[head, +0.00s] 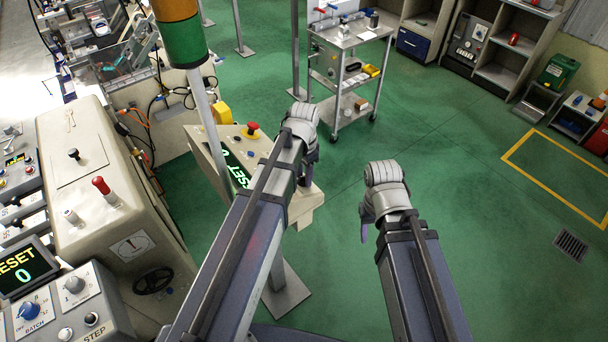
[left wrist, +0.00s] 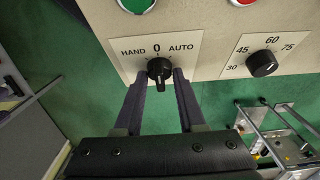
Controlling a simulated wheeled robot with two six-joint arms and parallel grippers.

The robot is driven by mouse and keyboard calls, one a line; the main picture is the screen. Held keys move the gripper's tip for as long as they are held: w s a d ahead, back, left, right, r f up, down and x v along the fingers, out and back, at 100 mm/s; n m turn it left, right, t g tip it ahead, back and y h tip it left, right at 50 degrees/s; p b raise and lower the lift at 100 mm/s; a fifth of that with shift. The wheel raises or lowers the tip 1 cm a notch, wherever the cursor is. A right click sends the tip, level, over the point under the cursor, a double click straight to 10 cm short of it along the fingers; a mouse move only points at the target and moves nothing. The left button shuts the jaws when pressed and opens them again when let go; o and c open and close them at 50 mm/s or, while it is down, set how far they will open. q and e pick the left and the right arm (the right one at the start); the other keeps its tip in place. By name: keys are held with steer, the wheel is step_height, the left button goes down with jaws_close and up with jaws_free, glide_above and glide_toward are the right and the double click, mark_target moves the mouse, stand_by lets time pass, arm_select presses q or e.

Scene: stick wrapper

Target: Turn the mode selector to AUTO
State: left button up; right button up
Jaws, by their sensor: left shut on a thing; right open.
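The mode selector (left wrist: 160,70) is a black knob on a cream plate marked HAND, 0 and AUTO in the left wrist view. Its grip bar stands about upright, in line with the 0; AUTO is to the right. My left gripper (left wrist: 162,78) is shut on the knob, one dark finger on each side. In the head view my left gripper (head: 308,168) is at the control panel (head: 218,162), and its wrist hides the selector. My right gripper (head: 365,226) is open and empty over the green floor, apart from the panel.
A second black knob (left wrist: 262,63) marked 30 to 75 sits right of the selector. Green (left wrist: 137,4) and red buttons are above. A red mushroom button (head: 252,129) tops the panel. A machine (head: 100,190) stands left, a metal trolley (head: 345,85) behind.

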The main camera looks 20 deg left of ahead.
arm_select(q)
jaws_close()
steer(key=shift+m, duration=0.3)
steer(key=m, duration=0.1)
steer(key=m+g+h, duration=0.1)
steer(key=m, duration=0.1)
steer(key=shift+w+a+g, duration=0.1)
steer(key=shift+w+g, duration=0.1)
steer(key=shift+g, duration=0.1)
steer(key=shift+f+m+g+h+b, duration=0.1)
steer(key=shift+m+g+h+b, duration=0.3)
steer(key=shift+m, duration=0.65)
steer(key=shift+m+g+h+b, duration=0.2)
steer(key=shift+m+g+b, duration=0.25)
steer(key=shift+m, duration=0.6)
steer(key=o, duration=0.9)
jaws_free()
